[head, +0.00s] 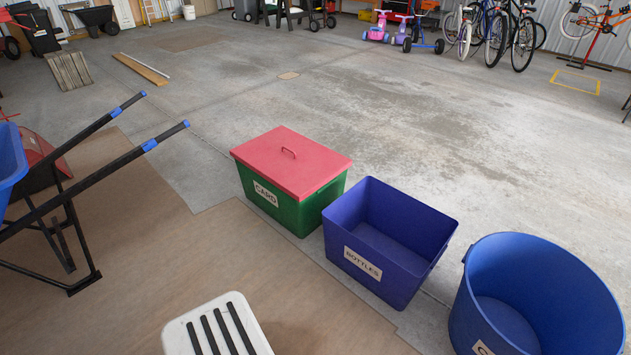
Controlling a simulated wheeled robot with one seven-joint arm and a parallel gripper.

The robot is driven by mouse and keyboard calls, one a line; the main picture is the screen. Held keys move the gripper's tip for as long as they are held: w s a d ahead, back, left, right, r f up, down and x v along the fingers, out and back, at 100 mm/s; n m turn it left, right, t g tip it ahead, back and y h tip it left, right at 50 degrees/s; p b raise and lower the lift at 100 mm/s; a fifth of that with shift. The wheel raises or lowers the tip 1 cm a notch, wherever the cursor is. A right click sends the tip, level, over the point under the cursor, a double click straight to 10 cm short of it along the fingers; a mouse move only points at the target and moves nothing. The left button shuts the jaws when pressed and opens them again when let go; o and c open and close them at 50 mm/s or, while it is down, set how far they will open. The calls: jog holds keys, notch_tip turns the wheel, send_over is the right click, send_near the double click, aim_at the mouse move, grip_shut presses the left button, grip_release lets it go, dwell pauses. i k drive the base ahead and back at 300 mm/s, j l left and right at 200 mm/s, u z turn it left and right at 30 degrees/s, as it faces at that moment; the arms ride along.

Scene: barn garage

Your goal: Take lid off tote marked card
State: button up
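The tote marked CARD (299,214) is a green box standing on the concrete floor near the middle of the head view. Its white label (265,194) faces the lower left. A flat red lid (276,167) lies on top of the tote and covers its opening, so the inside is hidden. My gripper is not in view.
An open blue tote marked BOTTLES (366,284) stands close on the right, then a round blue tub (590,325). A white step stool (182,335) is in front. Wheelbarrow handles (125,156) reach in from the left. Concrete floor (390,120) behind the totes is clear.

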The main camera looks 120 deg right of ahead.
aim_at(294, 164)
jog(key=z, duration=4.45)
jog(key=i+j+z, duration=0.1)
jog(key=i+j, duration=0.15)
jog(key=i, duration=0.3)
jog(key=i+j, duration=0.3)
jog(key=i, duration=0.3)
jog(key=i+j+z, duration=0.15)
jog(key=i, duration=0.4)
jog(key=i+j+z, duration=0.1)
jog(key=i+j, duration=0.35)
jog(key=i, duration=0.1)
